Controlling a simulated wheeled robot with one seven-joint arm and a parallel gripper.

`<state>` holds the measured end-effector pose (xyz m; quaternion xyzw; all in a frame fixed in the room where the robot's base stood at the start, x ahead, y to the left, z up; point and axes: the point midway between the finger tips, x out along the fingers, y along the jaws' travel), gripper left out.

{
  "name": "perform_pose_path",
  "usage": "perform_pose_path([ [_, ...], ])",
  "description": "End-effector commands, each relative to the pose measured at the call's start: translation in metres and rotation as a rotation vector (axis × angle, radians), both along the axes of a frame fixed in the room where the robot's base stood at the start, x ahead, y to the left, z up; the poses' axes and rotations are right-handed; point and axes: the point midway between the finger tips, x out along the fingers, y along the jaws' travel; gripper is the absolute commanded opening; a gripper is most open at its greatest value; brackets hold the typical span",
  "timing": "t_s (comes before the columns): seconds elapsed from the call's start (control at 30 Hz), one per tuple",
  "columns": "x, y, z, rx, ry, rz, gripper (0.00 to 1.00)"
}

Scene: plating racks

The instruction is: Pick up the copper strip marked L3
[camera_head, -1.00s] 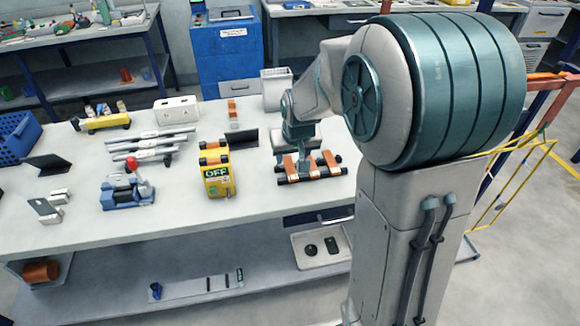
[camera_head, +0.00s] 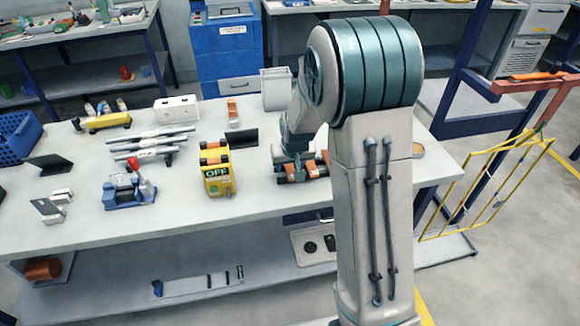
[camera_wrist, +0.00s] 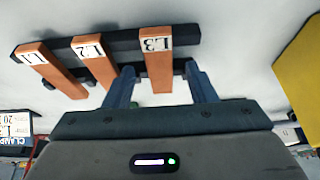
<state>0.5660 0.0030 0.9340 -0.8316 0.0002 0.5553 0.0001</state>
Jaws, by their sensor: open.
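The copper strip marked L3 (camera_wrist: 158,72) lies across dark rails (camera_wrist: 120,38) in the wrist view, label end away from me. The strips marked L2 (camera_wrist: 94,67) and L1 (camera_wrist: 50,70) lie to its left. My gripper (camera_wrist: 161,78) is open, with one finger on each side of the L3 strip and gaps showing on both sides. In the head view my gripper (camera_head: 295,163) is low at the rack, and copper strips (camera_head: 312,168) show beside it. My arm partly hides the rack there, and I cannot read the strip labels.
A dark plate (camera_head: 244,138) and a pale bin (camera_head: 276,90) stand behind. A blue clamp-like tool (camera_head: 128,192) is further left. The bench front between them is clear.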

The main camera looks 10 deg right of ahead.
Motion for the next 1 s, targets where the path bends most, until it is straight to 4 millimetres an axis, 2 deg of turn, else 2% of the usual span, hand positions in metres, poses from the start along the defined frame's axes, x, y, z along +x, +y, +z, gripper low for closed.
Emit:
perform_pose_path([
  [0.17, 0.000, 0.000, 0.000, 0.000, 0.000, 0.000, 0.51],
  [0.2, 0.000, 0.000, 0.000, 0.000, 0.000, 0.000, 0.45],
  [0.37, 0.000, 0.000, 0.000, 0.000, 0.000, 0.000, 0.01],
  [0.77, 0.000, 0.000, 0.004, 0.000, -0.001, 0.001, 0.00],
  [0.87, 0.001, 0.000, 0.011, 0.000, -0.003, 0.001, 0.00],
  [1.0, 0.001, 0.001, 0.031, 0.000, -0.006, 0.002, 0.00],
])
